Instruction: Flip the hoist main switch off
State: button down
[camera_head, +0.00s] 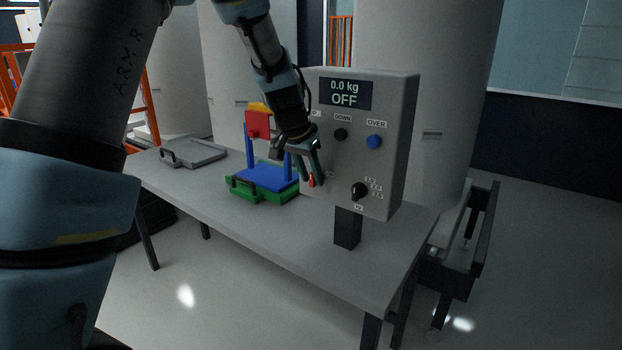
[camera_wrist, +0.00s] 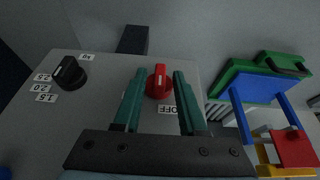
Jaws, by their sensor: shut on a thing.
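The hoist control box (camera_head: 393,150) stands on a black post on the table. Its display (camera_head: 345,94) reads "0.0 kg" and "OFF". The red main switch (camera_head: 311,181) is low on the left of the panel. In the wrist view the red switch (camera_wrist: 159,82) sits between my fingertips, its raised handle towards the top of the picture and an OFF label (camera_wrist: 171,110) below it. My gripper (camera_head: 316,180) is at the panel, its two green fingers (camera_wrist: 160,82) shut on the red switch. The fingers partly hide the panel's left side in the head view.
A black selector knob (camera_head: 359,191), a black DOWN button (camera_head: 341,134) and a blue OVER button (camera_head: 374,142) are on the same panel. A green and blue stand (camera_head: 266,178) with a red block is behind my gripper. A grey tray (camera_head: 194,153) lies at the table's far left.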

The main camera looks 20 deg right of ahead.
jog(key=c, duration=0.8)
grip_release()
jog(key=shift+c, duration=0.2)
jog(key=b+v, duration=0.2)
jog(key=v, duration=0.8)
jog(key=shift+r, duration=0.4)
jog(key=shift+s+a, duration=0.1)
jog(key=shift+a, duration=0.05)
jog(key=a+f+n+y, duration=0.1)
jog(key=a+f+n, duration=0.25)
jog(key=a, duration=0.65)
jog(key=a+f+n+y, duration=0.1)
jog(key=a+f+n, duration=0.3)
jog(key=a, duration=0.7)
jog(key=s+a+f+n+y, duration=0.1)
jog(key=s+a+f+n, duration=0.2)
jog(key=s+a+f, duration=0.3)
jog(key=s+a, duration=0.3)
jog(key=a, duration=0.3)
jog(key=shift+s+a+f+y, duration=0.2)
jog(key=shift+s+a+y, duration=0.1)
jog(key=shift+a+y, duration=0.1)
